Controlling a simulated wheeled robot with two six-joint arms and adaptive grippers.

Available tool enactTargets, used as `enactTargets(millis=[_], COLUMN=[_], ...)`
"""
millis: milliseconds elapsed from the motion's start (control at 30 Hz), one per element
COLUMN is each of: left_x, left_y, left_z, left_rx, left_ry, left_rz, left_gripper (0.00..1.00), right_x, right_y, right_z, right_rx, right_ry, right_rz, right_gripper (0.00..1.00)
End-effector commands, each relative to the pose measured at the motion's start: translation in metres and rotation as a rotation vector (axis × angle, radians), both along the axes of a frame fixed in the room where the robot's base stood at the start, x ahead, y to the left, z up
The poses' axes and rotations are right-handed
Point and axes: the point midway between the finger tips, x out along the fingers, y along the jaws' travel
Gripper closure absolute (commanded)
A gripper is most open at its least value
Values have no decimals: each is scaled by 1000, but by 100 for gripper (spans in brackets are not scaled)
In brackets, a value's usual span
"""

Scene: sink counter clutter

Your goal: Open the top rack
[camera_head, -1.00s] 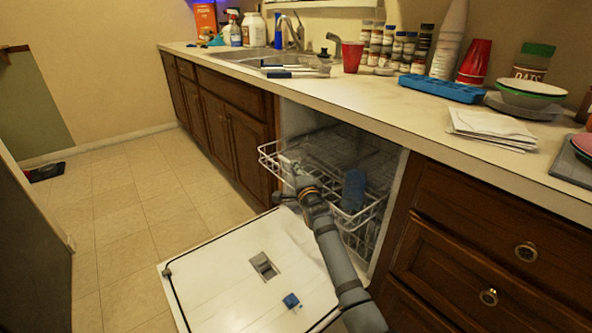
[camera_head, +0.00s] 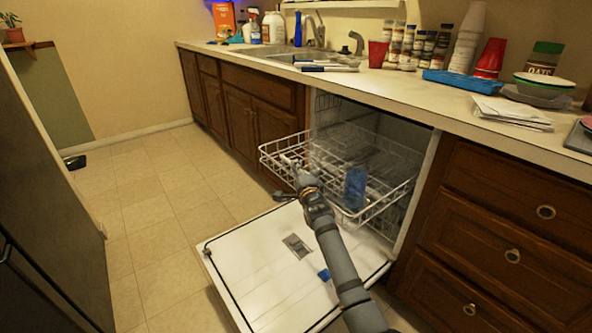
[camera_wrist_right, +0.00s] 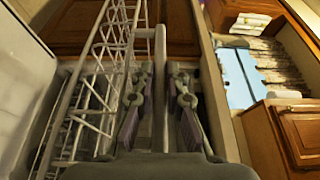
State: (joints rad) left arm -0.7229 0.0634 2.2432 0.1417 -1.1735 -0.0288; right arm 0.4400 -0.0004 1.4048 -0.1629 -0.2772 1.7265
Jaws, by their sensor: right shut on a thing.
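The top rack (camera_head: 395,196) is a white wire rack, pulled well out of the dishwasher over its lowered door (camera_head: 262,262). A blue item (camera_head: 355,188) stands in the rack. My right gripper (camera_head: 292,166) is at the front left part of the rack, shut on its rim. In the right wrist view, the fingers of my right gripper (camera_wrist_right: 160,95) close around a rail of the rack (camera_wrist_right: 110,50). My left gripper is not in view.
The counter (camera_head: 400,85) above holds a red cup (camera_head: 377,54), a blue tray (camera_head: 463,81) and papers (camera_head: 511,112).

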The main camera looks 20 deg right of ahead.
Motion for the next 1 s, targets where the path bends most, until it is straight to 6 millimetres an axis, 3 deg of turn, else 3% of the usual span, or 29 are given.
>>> enactTargets(millis=[100,133,200,567,667,1000], left_x=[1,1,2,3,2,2], left_y=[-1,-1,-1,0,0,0], left_z=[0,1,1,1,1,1], left_rx=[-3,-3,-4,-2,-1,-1], left_ry=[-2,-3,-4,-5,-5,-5], left_rz=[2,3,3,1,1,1], left_gripper=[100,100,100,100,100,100], right_x=[0,0,0,-5,-19,-97], right_y=[0,0,0,0,1,4], right_z=[-1,-1,-1,-2,-2,-2], right_rx=[0,0,0,0,1,2], right_ry=[2,2,2,2,2,3], right_rz=[0,0,0,0,0,0], right_gripper=[100,86,77,77,77,77])
